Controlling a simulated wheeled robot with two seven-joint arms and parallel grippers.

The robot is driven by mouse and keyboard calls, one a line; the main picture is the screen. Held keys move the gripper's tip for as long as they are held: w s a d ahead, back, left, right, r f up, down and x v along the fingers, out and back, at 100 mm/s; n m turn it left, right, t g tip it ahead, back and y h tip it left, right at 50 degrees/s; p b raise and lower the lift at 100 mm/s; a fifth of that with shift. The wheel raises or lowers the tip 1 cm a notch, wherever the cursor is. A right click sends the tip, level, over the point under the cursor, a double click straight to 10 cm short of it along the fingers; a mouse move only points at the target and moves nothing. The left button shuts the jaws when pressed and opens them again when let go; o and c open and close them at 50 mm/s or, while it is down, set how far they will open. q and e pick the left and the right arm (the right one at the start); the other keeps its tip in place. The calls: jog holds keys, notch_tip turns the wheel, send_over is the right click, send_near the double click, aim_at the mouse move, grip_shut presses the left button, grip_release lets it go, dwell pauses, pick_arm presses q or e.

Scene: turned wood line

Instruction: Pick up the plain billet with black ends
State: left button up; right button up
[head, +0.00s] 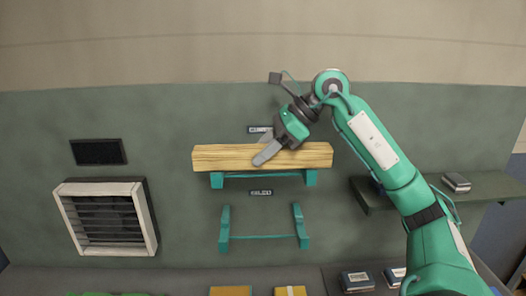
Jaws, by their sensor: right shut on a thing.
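A long, light wooden billet (225,158) lies level across the upper teal bracket (217,180) on the green wall. No black shows on its ends from here. My right gripper (262,156) reaches in from the upper right, with its grey finger across the billet's front near the middle. It is shut on the billet. The far side of the grip is hidden. My left gripper is out of view.
A lower teal bracket (265,237) hangs empty below, with a small label (261,193) between the two. A shelf (490,186) with a small box (456,182) is at right. A vent (107,217) is at left. Boxes (357,281) stand along the bottom.

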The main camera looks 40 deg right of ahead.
aim_at(263, 147)
notch_tip(263, 147, up, 19)
jog(key=p, duration=1.5)
jog(key=shift+r, duration=0.2)
